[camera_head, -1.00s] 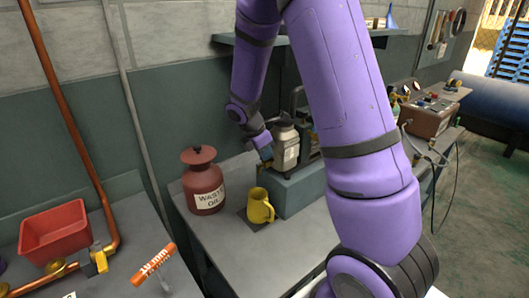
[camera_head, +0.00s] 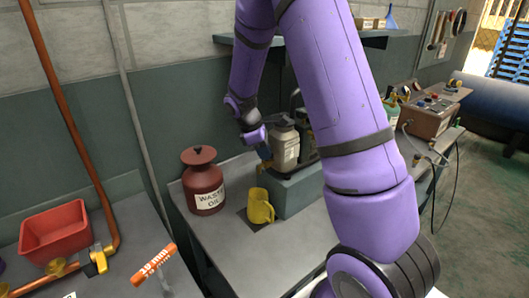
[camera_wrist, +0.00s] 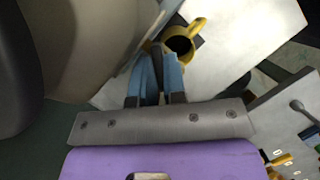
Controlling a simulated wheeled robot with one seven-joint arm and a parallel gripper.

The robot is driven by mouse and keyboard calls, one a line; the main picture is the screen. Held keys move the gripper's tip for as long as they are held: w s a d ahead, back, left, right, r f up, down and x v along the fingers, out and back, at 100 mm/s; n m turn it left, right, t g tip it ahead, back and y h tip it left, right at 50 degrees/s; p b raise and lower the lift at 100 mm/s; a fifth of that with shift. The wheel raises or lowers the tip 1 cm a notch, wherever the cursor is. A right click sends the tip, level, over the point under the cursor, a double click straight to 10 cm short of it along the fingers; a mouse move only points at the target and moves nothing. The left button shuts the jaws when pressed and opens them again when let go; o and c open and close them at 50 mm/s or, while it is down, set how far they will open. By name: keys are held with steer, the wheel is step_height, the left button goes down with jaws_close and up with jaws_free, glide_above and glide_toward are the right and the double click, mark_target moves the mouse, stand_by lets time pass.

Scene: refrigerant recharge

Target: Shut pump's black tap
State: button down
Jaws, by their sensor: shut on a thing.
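The pump (camera_head: 285,147), a pale body with a label, stands on a teal block on the bench. My gripper (camera_head: 264,153) is at the pump's left side, above the yellow jug (camera_head: 260,208). In the wrist view, my gripper's blue fingers (camera_wrist: 158,72) are close together at the pump's pale side (camera_wrist: 85,45). They are shut on the black tap, which the fingers mostly hide. The jug (camera_wrist: 182,40) shows just beyond the fingertips, with a dark inside.
A red waste oil can (camera_head: 204,185) stands left of the jug. A red bin (camera_head: 55,232) and copper pipe (camera_head: 75,130) are further left. A shelf (camera_head: 300,38) hangs above the pump. The front of the bench (camera_head: 235,255) is clear.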

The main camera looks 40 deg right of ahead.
steer(key=shift+w+m, duration=0.1)
steer(key=shift+m, duration=0.5)
steer(key=c, duration=1.2)
jaws_free()
steer(key=shift+g, duration=0.3)
